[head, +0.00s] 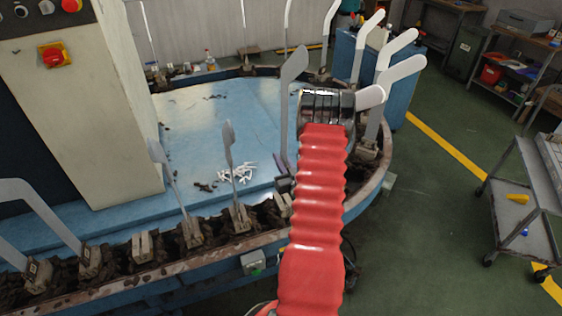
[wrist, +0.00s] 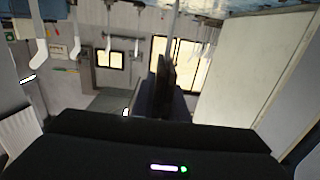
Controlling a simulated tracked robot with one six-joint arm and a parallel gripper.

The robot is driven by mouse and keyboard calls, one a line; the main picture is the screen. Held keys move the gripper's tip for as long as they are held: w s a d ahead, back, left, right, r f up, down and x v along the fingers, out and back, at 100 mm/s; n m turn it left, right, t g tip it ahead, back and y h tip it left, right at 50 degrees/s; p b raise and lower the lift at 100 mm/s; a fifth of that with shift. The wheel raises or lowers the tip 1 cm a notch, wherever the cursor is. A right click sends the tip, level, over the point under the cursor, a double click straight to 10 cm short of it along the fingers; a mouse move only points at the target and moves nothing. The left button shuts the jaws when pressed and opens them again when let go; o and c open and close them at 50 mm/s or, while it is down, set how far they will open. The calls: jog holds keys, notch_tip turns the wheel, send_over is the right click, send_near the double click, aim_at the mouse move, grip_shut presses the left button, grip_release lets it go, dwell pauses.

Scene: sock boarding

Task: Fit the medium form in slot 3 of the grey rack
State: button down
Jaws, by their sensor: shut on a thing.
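My gripper (head: 325,104) is at the end of the red-sleeved arm, above the near right part of the oval track. Its fingers are hidden in the head view. In the wrist view the dark fingers (wrist: 164,82) are shut on a thin grey form (wrist: 174,18), which runs up out of the picture. I cannot tell its size from its narrow edge. A tall grey form (head: 290,95) stands just left of the gripper in the head view. A pale rounded end (head: 370,97) shows right of the gripper. I cannot make out the grey rack or slot 3.
The oval track (head: 175,254) carries several upright forms and clamps around a blue deck (head: 215,120). Several pale forms (head: 400,70) stand close right of my gripper. A beige cabinet (head: 90,100) is at left. A grey trolley (head: 525,185) is at right, with open green floor between.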

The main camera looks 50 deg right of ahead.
jog(key=shift+r, duration=0.95)
